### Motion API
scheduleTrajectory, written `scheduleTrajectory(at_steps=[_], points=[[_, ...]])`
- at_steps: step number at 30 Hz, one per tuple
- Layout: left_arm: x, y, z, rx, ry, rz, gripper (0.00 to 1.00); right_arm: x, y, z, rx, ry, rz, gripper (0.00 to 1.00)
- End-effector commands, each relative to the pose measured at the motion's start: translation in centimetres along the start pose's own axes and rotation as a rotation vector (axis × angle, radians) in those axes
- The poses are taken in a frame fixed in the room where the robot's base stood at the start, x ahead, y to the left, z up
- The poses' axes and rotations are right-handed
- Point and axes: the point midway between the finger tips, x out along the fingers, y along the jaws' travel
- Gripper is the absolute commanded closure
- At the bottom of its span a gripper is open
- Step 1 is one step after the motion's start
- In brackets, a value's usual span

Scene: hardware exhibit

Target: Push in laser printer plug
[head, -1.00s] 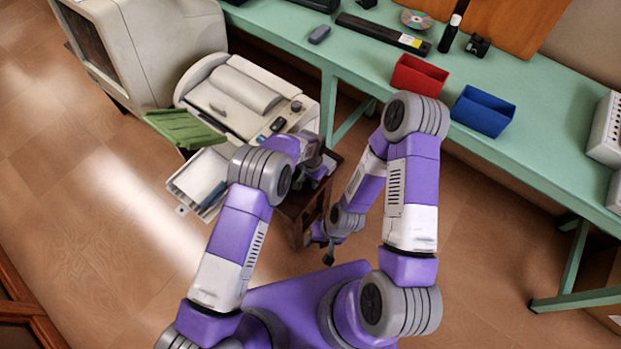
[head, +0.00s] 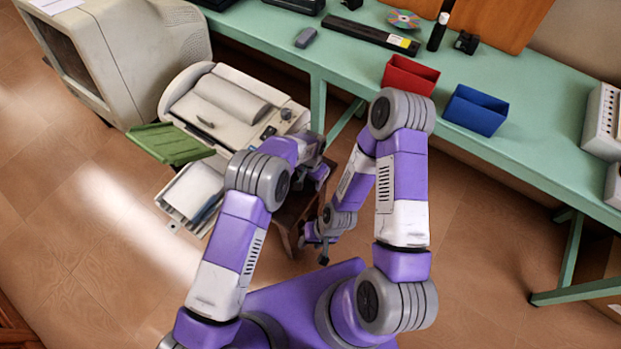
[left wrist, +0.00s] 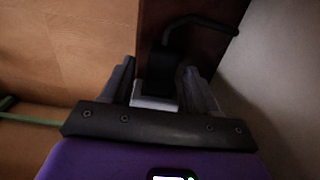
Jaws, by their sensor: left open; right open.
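A cream printer (head: 235,105) stands left of my arms in the head view, with a green flap and a paper tray at its front. My left gripper (head: 318,172) is beside the printer's right end, over a dark brown wooden stand (head: 290,215), and is partly hidden by my own arm. In the left wrist view, a black plug (left wrist: 160,72) with a black cable sits between the open fingers of that gripper (left wrist: 160,85), in front of a dark brown panel. Whether the fingers touch it is unclear. A socket cannot be made out. My right gripper (head: 322,257) is open, low and empty.
A green table (head: 520,150) runs along the back and right, with a red bin (head: 410,75) and a blue bin (head: 476,110) near its front edge. A large old monitor (head: 130,50) stands at the far left. Bare floor lies in front and right.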

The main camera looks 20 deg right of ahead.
Motion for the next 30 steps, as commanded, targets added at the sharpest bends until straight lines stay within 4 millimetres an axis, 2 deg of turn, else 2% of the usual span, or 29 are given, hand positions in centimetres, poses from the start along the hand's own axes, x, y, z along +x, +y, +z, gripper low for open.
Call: scheduleTrajectory(at_steps=[4, 10, 15, 20, 30], points=[[-1.4, 0.0, 0.0, 0.000, 0.002, -0.001, 0.40, -0.5, -0.2, 0.0, 0.000, 0.000, 0.000, 0.57], [-5.0, 0.0, -0.1, 0.000, 0.003, -0.001, 0.40, -1.5, -0.6, 0.1, 0.000, 0.000, 0.000, 0.57], [-7.0, 0.0, -0.1, 0.000, 0.003, -0.001, 0.40, -2.0, -0.7, 0.1, 0.000, 0.000, 0.000, 0.57], [-7.6, 0.1, 0.0, 0.001, 0.002, 0.000, 0.40, -2.1, -0.8, 0.1, 0.000, 0.000, 0.000, 0.57], [-7.6, 0.1, 0.0, 0.001, 0.002, 0.000, 0.40, -2.0, -0.8, 0.1, 0.000, 0.000, 0.000, 0.57]])
